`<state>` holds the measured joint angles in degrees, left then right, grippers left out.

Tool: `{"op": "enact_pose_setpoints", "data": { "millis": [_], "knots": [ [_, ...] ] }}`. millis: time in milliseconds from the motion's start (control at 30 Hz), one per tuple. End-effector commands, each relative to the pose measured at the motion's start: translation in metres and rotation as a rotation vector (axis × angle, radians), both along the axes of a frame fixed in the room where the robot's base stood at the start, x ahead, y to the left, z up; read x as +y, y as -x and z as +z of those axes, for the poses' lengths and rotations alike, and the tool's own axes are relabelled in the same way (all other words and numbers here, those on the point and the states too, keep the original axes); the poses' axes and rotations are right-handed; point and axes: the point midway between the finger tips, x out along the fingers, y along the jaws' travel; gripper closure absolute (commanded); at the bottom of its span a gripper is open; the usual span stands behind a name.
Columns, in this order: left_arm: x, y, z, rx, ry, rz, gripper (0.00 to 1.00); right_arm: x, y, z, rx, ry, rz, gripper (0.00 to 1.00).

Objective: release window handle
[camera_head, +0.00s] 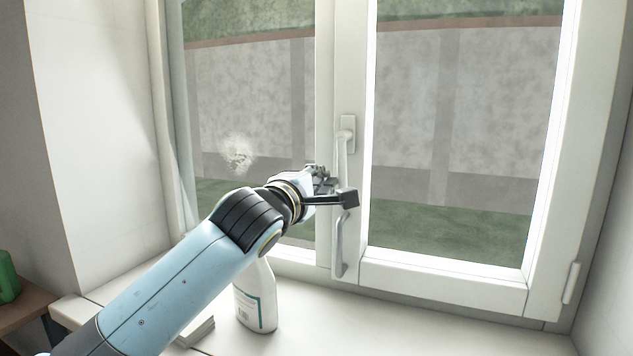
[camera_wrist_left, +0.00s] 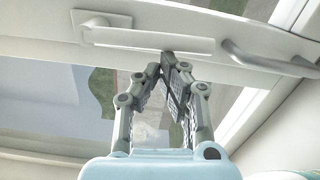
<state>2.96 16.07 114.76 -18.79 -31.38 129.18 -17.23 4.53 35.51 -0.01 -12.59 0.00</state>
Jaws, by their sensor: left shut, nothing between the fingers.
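The window handle (camera_head: 346,137) is a white lever on the frame between the two panes, hanging down from its base plate. In the left wrist view the handle (camera_wrist_left: 150,40) runs across the top. My left gripper (camera_head: 326,178) is beside the lower part of the handle, with its arm reaching in from the left. In the wrist view my left gripper (camera_wrist_left: 168,60) has its fingertips together with nothing between them, close to the lever's free end; I cannot tell whether they touch it. My right gripper is not in view.
A grey pull bar (camera_head: 341,247) is fixed below the handle. A spray bottle (camera_head: 257,300) stands on the sill below my arm, near a pale stack (camera_head: 197,331). A whitish smudge (camera_head: 238,153) is on the left pane. The sill's right side is clear.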

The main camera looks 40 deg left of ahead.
Motion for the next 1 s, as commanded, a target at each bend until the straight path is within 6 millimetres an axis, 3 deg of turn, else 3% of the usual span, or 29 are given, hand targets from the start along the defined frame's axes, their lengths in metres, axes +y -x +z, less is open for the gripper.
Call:
{"op": "enact_pose_setpoints", "data": {
  "millis": [500,733,900,1000],
  "knots": [
    [-0.026,-0.006,-0.008,-0.071,0.29,-0.002,1.0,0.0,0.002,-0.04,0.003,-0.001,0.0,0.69],
    [-0.04,-0.01,-0.005,-0.071,0.287,-0.001,1.0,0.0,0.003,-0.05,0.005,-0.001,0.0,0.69],
    [-0.05,-0.012,-0.001,-0.103,0.423,-0.001,1.0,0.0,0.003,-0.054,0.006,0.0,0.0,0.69],
    [-0.055,-0.013,0.003,-0.102,0.418,-0.001,1.0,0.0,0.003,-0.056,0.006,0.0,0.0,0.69]
  ]
}}
